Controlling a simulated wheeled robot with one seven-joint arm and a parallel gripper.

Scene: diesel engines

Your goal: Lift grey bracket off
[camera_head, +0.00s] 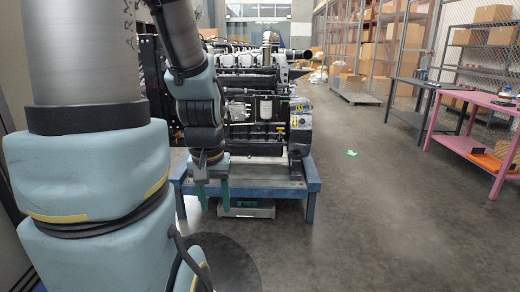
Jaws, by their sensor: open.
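A large diesel engine (255,95) stands on a blue stand (314,186) in the middle of the view. I cannot clearly pick out the grey bracket among the grey and dark parts of the engine. My gripper (213,199) hangs down at the stand's near left side, in front of the engine. Its two green fingers point down and are apart, with nothing seen between them. My arm covers the left part of the engine.
A low grey object (247,209) sits under the stand. A pink table (466,146) and a dark bench (411,84) are at the right, with shelves of boxes behind. The floor (365,205) right of the stand is clear.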

